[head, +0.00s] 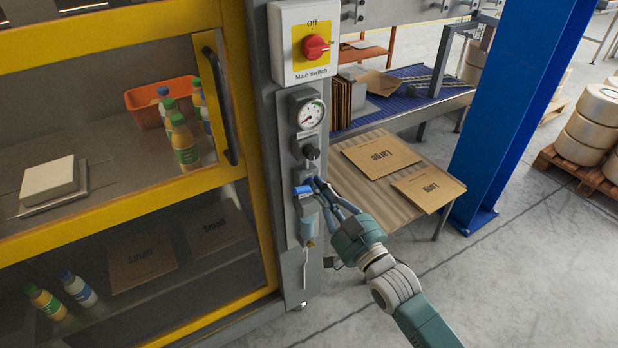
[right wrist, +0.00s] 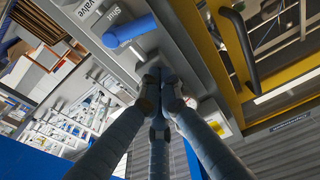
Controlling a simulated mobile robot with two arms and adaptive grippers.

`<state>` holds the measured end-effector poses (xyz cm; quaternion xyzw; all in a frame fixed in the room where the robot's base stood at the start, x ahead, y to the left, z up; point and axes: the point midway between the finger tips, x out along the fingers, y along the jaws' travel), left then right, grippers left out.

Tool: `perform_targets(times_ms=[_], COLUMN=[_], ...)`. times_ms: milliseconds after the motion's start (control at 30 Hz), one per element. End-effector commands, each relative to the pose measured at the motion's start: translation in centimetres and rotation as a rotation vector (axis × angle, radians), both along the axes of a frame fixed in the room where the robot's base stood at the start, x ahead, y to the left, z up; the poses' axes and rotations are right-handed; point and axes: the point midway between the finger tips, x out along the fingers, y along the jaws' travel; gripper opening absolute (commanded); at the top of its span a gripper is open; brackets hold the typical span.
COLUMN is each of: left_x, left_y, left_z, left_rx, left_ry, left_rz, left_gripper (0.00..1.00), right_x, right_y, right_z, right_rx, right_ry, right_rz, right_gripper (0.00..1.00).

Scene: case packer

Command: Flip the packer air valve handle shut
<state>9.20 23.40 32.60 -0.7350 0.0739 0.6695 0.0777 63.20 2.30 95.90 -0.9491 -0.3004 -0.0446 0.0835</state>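The valve handle (head: 304,191) is a short blue lever on the grey air panel, below the gauge and black knob. In the head view it lies roughly level. In the right wrist view the blue handle (right wrist: 130,31) lies beside the word "Shut". My right gripper (head: 317,186) is at the panel, just right of the handle. In the right wrist view its fingers (right wrist: 160,84) are drawn together, with the handle outside them. I cannot tell whether a finger touches the handle. My left gripper is not in view.
A red main switch (head: 315,47) and a pressure gauge (head: 311,114) are above the valve. A clear filter bowl (head: 308,226) hangs below. A yellow-framed door with a black handle (head: 221,107) is to the left. A table with flat cartons (head: 380,154) and a blue post (head: 517,100) stand right.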

Motion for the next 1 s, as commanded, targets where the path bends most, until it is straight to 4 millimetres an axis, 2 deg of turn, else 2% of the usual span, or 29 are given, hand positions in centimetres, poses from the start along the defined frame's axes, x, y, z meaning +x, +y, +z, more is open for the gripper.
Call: perform_targets(times_ms=[100, 333, 867, 933, 1000], left_x=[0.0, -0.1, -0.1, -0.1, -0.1], left_y=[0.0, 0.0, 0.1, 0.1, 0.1], left_z=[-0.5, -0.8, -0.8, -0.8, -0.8], left_rx=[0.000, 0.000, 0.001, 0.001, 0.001], left_ry=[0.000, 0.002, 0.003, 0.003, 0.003], left_rz=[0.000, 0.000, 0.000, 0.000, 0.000], left_gripper=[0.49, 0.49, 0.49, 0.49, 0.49], right_x=[-2.0, -4.0, -4.2, -4.2, -3.9], right_y=[-1.3, -2.6, -2.8, -2.9, -3.3], right_z=[-0.5, -0.6, -0.6, -0.9, -2.3], right_rx=[-0.001, 0.001, 0.002, -0.002, -0.015], right_ry=[-0.001, -0.002, -0.003, 0.003, 0.024], right_rz=[0.000, 0.001, 0.001, -0.003, -0.015], right_gripper=[0.00, 0.00, 0.00, 0.00, 0.00])
